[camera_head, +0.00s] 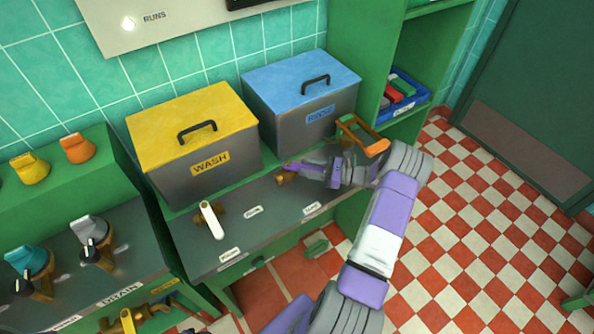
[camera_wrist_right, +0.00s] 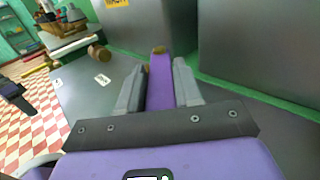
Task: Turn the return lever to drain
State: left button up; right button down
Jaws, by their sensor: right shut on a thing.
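A purple-handled lever (camera_head: 305,169) with a brass pivot stands on the grey counter in front of the blue-lidded tank, and its handle points right. My right gripper (camera_head: 338,173) is shut on this handle. In the right wrist view, the purple handle (camera_wrist_right: 160,82) runs between the two grey fingers of my right gripper (camera_wrist_right: 157,88). A second lever (camera_head: 211,219), white-handled on brass, sits on the counter at the left. The small counter labels (camera_head: 252,212) are too small to read, so I cannot tell which lever is named return.
The yellow-lidded WASH tank (camera_head: 190,145) and the blue-lidded tank (camera_head: 303,95) stand at the back of the counter. An orange-handled item (camera_head: 362,137) is beside my right wrist. A blue crate (camera_head: 403,93) sits on a green shelf.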

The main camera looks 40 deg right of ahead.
dwell(0.3)
jog(key=c, duration=0.8)
grip_release()
jog(key=shift+c, duration=0.2)
jog(key=p+v, duration=0.1)
jog(key=v, duration=0.6)
jog(key=shift+s+d, duration=0.25)
jog(key=shift+c, duration=0.4)
